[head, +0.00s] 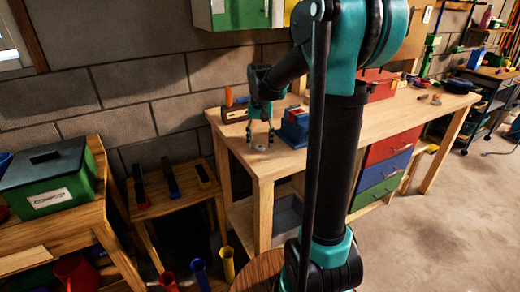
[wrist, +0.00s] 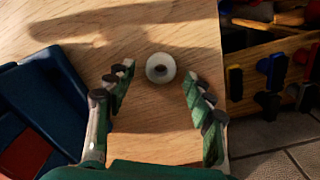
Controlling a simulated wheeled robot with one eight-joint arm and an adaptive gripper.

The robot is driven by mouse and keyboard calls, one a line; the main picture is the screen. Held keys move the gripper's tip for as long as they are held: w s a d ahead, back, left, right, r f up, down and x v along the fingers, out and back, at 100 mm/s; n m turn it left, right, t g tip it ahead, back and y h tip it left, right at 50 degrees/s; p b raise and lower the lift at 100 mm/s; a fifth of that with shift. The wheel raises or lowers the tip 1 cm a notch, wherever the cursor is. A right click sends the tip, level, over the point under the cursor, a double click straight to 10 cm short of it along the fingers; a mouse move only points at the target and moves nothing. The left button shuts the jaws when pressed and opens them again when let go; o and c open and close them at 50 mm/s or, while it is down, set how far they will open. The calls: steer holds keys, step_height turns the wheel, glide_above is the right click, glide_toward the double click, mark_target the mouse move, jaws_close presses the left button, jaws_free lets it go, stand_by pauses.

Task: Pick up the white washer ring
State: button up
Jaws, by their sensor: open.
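The white washer ring (wrist: 160,68) lies flat on the wooden workbench top in the wrist view, with a dark hole in its middle. In the head view it is a small pale spot (head: 260,148) on the bench near its left end. My gripper (wrist: 158,88) is open and empty above the bench, with one finger to the left and one to the right. The ring shows between the fingers, slightly beyond their tips, and nothing touches it that I can see. In the head view my gripper (head: 260,138) points down over the ring.
A blue box (head: 295,126) stands on the workbench (head: 350,128) just right of my gripper; it also shows at the left in the wrist view (wrist: 45,110). A tool with an orange handle (head: 229,97) lies behind. A lower stand with tools (head: 171,198) is left of the bench.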

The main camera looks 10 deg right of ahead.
steer(key=shift+f, duration=0.5)
steer(key=c, duration=0.9)
steer(key=shift+r, duration=0.1)
